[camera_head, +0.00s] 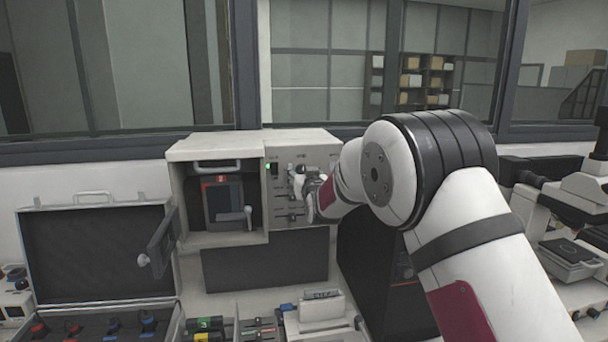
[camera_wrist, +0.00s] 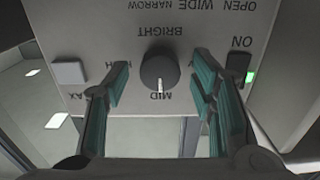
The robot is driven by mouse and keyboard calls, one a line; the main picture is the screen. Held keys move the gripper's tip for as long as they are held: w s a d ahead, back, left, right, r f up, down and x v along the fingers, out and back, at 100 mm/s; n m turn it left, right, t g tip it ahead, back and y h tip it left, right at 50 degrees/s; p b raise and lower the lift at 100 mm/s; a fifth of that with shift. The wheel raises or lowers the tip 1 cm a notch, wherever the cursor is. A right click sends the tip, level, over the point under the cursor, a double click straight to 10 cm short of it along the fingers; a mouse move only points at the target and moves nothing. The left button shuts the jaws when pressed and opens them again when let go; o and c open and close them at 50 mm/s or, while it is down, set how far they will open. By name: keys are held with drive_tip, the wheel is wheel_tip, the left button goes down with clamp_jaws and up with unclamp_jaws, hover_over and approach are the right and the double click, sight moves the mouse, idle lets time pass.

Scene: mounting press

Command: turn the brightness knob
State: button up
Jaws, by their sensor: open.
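The brightness knob (camera_wrist: 159,70) is a dark round knob on the pale front panel, under the upside-down word BRIGHT in the wrist view. Its white pointer line is at the MID label. My gripper (camera_wrist: 158,88) is open, with one teal-padded finger on each side of the knob. Gaps show between the knob and both fingers. In the head view my gripper (camera_head: 303,184) is at the control panel of the mounting press (camera_head: 216,145) and hides part of it, so I cannot clearly make out the knob there.
A dark ON switch (camera_wrist: 238,65) with a green light is right of the knob in the wrist view; a pale square button (camera_wrist: 70,73) is left. In the head view, an open case (camera_head: 95,250) stands left of the press and a microscope (camera_head: 575,195) stands right.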

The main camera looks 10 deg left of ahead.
drive_tip(key=c, duration=1.1)
drive_tip(key=shift+c, duration=0.2)
drive_tip(key=shift+m, duration=0.4)
drive_tip(key=m+b, duration=1.2)
drive_tip(key=m, duration=0.3)
drive_tip(key=shift+d+f, duration=0.1)
drive_tip(key=shift+f, duration=0.05)
